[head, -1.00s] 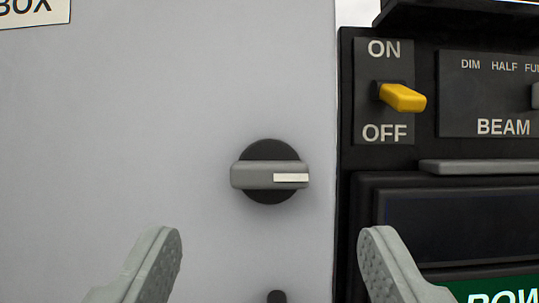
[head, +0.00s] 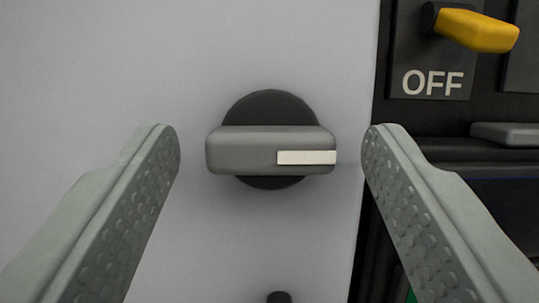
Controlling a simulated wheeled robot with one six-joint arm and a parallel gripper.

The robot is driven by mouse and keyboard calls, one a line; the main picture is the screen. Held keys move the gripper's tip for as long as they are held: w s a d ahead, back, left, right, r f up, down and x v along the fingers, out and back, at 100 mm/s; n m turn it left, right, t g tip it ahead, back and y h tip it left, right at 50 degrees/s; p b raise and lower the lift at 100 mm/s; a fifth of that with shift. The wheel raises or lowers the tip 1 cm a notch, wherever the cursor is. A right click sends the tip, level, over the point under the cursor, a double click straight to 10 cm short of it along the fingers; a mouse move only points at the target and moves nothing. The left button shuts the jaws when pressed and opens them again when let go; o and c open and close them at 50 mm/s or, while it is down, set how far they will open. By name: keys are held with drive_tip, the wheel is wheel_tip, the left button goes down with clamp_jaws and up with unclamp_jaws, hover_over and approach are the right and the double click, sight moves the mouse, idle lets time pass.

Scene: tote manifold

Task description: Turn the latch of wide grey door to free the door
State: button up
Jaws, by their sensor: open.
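The latch (head: 240,150) is a grey bar knob on a round black base, on the wide grey door (head: 90,60) near its right edge. The bar lies level, with a white mark on its right half pointing right. My gripper (head: 271,150) is open, with one finger to the left of the latch and one to the right. Gaps show between both fingertips and the bar ends. How far the fingertips stand from the door is hard to tell.
A black panel stands to the right of the door, with a yellow switch (head: 478,29) above an OFF label (head: 432,84) and a grey ledge (head: 505,134). A small dark knob (head: 279,297) shows on the door below the latch, cut by the frame edge.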

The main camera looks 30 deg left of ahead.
drive_tip(key=c, duration=1)
drive_tip(key=shift+a+m+t+h, duration=0.1)
drive_tip(key=shift+m+t+h, duration=0.6)
drive_tip(key=shift+m, duration=1.1)
drive_tip(key=m+h, duration=0.1)
drive_tip(key=m, duration=0.2)
drive_tip(key=shift+s+a+h, duration=0.1)
drive_tip(key=shift+h, duration=0.2)
drive_tip(key=m+h, duration=0.1)
drive_tip(key=m, duration=0.2)
drive_tip(key=m+h, duration=0.2)
drive_tip(key=m, duration=0.1)
drive_tip(key=shift+a+r, duration=0.1)
drive_tip(key=m+h, duration=0.1)
drive_tip(key=m, duration=0.1)
drive_tip(key=m+g, duration=0.1)
drive_tip(key=m, duration=0.2)
drive_tip(key=shift+s+r+h, duration=0.1)
drive_tip(key=shift+r+h, duration=0.05)
drive_tip(key=shift+h, duration=0.25)
drive_tip(key=m+g, duration=0.1)
drive_tip(key=m, duration=0.1)
drive_tip(key=m+h, duration=0.1)
drive_tip(key=m, duration=0.1)
drive_tip(key=shift+r+m+g, duration=0.1)
drive_tip(key=shift+m+g, duration=0.2)
drive_tip(key=shift+g, duration=0.1)
